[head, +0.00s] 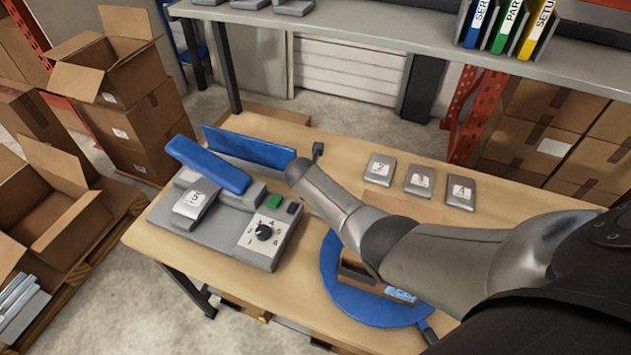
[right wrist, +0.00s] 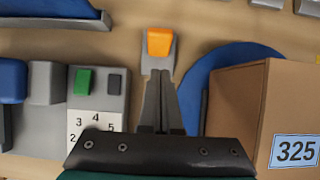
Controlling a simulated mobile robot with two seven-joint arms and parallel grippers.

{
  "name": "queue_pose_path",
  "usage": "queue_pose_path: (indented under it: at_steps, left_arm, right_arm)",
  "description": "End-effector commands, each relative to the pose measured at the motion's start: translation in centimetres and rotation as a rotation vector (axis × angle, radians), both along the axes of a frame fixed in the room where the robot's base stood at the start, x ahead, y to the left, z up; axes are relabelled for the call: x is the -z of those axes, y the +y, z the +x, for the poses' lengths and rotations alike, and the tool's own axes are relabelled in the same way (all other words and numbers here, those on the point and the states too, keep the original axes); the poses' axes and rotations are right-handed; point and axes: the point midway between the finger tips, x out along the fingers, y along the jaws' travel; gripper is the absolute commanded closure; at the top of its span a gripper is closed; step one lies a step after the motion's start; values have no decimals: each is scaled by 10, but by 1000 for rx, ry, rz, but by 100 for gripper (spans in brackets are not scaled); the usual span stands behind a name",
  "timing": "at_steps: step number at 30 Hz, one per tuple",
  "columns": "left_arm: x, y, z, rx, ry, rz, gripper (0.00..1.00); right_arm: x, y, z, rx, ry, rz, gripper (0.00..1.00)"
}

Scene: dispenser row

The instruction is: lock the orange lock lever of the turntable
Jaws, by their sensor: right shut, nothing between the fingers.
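The orange lock lever (right wrist: 160,41) sits on a small grey base (right wrist: 157,65) beside the blue turntable (right wrist: 205,80) in the right wrist view. In the head view the lever is hidden, with my right arm in front of that area. My right gripper (right wrist: 160,75) is shut and empty. Its tips appear just below the lever in the picture, over the near edge of the base; I cannot tell whether they touch. The turntable also shows in the head view (head: 338,293), partly covered by my arm. It carries a brown box (right wrist: 240,105) labelled 325. My left gripper is not in view.
Left of the lever stands a grey device (head: 215,237) with a dial (head: 264,232), a green button (head: 274,201) and a blue arm (head: 208,165). Several numbered grey blocks (head: 419,181) lie at the back right of the wooden table (head: 150,240). A shelf (head: 370,32) runs behind.

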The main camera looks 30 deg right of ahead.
Motion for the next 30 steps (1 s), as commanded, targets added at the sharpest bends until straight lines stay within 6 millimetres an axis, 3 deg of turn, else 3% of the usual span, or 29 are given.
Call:
queue_pose_path:
  at_steps: [18,30]
  left_arm:
    - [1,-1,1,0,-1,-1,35]
    - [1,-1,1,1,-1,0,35]
  right_arm:
    - [-49,18,-16,-2,1,1,100]
    - [-59,22,-19,-3,2,1,100]
